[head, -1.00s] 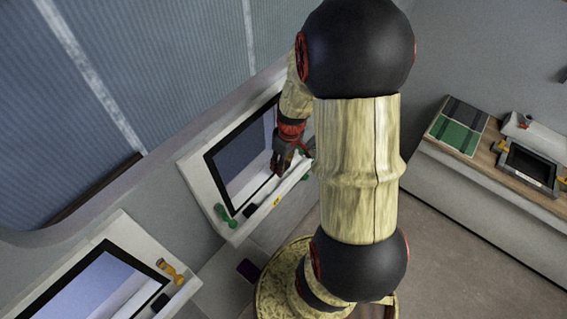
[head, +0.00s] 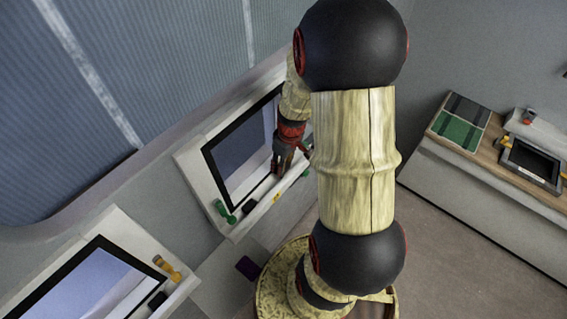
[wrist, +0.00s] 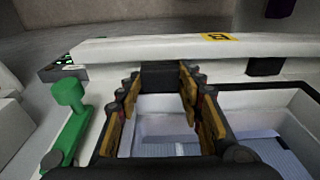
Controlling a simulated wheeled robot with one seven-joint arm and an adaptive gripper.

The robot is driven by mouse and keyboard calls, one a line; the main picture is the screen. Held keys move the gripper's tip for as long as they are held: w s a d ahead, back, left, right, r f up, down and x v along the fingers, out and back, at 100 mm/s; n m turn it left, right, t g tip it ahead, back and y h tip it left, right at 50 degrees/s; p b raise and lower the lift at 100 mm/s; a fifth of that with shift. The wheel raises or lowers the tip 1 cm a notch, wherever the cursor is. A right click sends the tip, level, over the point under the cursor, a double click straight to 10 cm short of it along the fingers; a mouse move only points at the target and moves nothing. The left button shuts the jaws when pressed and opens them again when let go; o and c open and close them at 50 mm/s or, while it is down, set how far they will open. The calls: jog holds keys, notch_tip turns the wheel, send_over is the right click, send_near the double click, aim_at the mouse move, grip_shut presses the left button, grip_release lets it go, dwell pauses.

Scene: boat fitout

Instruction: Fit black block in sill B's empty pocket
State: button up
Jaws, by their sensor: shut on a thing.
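Sill B (wrist: 130,52), a white ledge with a yellow label (wrist: 218,37), runs across the wrist view. It also shows under the middle window in the head view (head: 243,226). My gripper (wrist: 165,88) is over the sill's right part, as the head view shows it (head: 277,173). Its orange-padded fingers are shut on a dark block (wrist: 160,74), which is mostly hidden between them. I cannot tell whether the block is in the pocket or above it. Another black block (head: 249,205) sits at the sill's left part. The empty pocket is not clearly visible.
A green handle (wrist: 70,120) stands close beside my fingers in the wrist view. Another green handle (head: 222,210) is at the sill's left end. A second window sill (head: 185,288) with an orange handle (head: 168,268) is lower left. A counter (head: 475,165) stands at right.

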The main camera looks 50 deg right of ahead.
jog(key=shift+s+a+f+b, duration=0.1)
jog(key=shift+s+f+b, duration=0.05)
jog(key=shift+f+b, duration=0.25)
jog(key=shift+s+a+f+b, duration=0.1)
jog(key=shift+f+b, duration=0.2)
jog(key=shift+f, duration=0.15)
jog(key=shift+s+a+f+b, duration=0.25)
jog(key=shift+f+b, duration=0.15)
jog(key=shift+f, duration=0.15)
grip_shut()
jog(key=shift+f, duration=0.15)
jog(key=shift+w+f, duration=0.25)
jog(key=shift+w, duration=0.1)
jog(key=shift+w+d, duration=0.1)
jog(key=shift+d, duration=0.15)
jog(key=shift+a+r, duration=0.1)
jog(key=shift+r, duration=0.1)
